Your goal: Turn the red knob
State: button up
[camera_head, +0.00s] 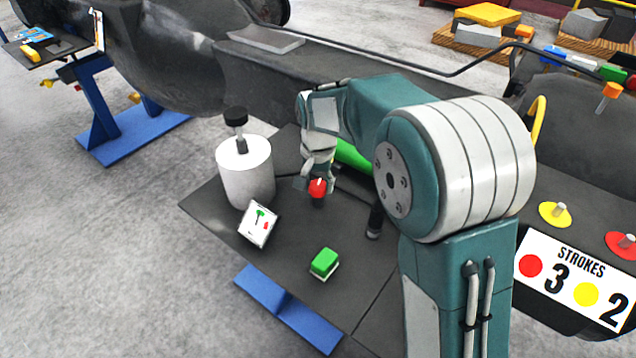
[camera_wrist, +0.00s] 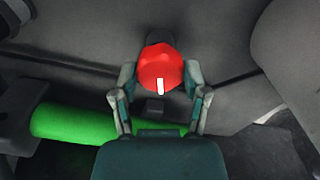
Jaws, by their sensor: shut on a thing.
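The red knob (camera_head: 318,187) stands on a dark post at the dark workbench (camera_head: 222,219), below the end of my arm in the head view. In the wrist view the red knob (camera_wrist: 160,68) sits between my fingertips, its white mark pointing toward the bottom of the picture. My gripper (camera_wrist: 160,88) is shut on the red knob, one finger on each side. In the head view my gripper (camera_head: 318,180) is small and partly covers the knob's surroundings.
A white cylinder (camera_head: 246,172) with a black top stands left of the knob. A green cylinder (camera_wrist: 70,122) lies beside my gripper. A STROKES sign (camera_head: 573,280) is at right.

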aim_at(316, 184)
jog(key=n, duration=0.6)
jog(key=shift+f+n, duration=0.1)
jog(key=shift+n, duration=0.2)
jog(key=n, duration=0.5)
jog(key=shift+n, duration=0.3)
jog(key=o, duration=1.1)
jog(key=shift+o, duration=0.2)
jog(key=shift+a, duration=0.1)
notch_tip(316, 184, up, 12)
